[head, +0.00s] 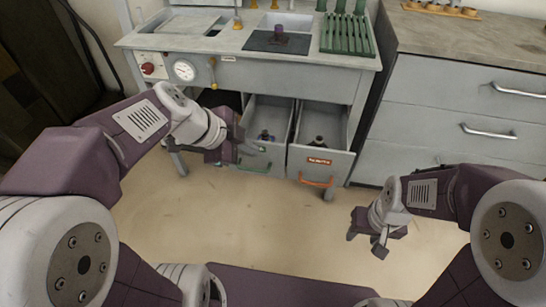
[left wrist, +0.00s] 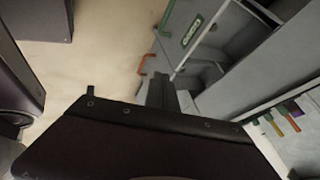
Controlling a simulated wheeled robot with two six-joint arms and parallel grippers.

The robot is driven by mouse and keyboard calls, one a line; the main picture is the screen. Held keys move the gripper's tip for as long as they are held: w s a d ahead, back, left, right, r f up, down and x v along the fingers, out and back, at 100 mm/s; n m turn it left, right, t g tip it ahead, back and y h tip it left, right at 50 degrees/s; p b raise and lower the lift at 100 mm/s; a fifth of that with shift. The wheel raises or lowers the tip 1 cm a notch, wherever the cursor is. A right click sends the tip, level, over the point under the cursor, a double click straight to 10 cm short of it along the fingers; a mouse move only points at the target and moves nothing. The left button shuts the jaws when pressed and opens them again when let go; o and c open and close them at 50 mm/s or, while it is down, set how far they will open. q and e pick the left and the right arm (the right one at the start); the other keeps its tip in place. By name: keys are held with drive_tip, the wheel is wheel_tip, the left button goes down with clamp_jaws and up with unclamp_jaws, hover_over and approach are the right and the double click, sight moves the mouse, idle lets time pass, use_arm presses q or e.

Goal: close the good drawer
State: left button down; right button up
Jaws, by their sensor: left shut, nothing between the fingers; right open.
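Two drawers stand pulled out side by side under the workbench. The left drawer (head: 268,157), with a green handle (head: 254,168), appears to be the good drawer; its label is partly hidden by my gripper. Small dark parts (head: 266,136) lie inside it. The right drawer (head: 330,167) has an orange handle (head: 316,182) and a red label, and holds a dark part. My left gripper (head: 243,141) is shut and empty at the left drawer's front; I cannot tell if it touches. Its fingers show in the left wrist view (left wrist: 162,90). My right gripper (head: 369,244) is open and empty over the floor.
The workbench (head: 290,62) carries a dark mat with a purple part, a green rack (head: 347,36) and a gauge (head: 184,70) on its front. A grey cabinet (head: 440,115) stands close on the right. The floor (head: 270,220) before the drawers is clear.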

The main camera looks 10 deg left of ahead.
use_arm(q)
drive_tip(key=b+x, duration=0.1)
drive_tip(key=x, duration=0.2)
drive_tip(key=w+b+x, duration=0.1)
drive_tip(key=x, duration=0.3)
drive_tip(key=w+r+b+x, duration=0.1)
drive_tip(key=b+x, duration=0.1)
drive_tip(key=x, duration=0.2)
drive_tip(key=shift+w+a+f, duration=0.1)
drive_tip(key=shift+w+a, duration=0.05)
drive_tip(key=shift+w, duration=0.6)
use_arm(e)
drive_tip(key=shift+f, duration=1.95)
use_arm(q)
drive_tip(key=shift+w, duration=0.15)
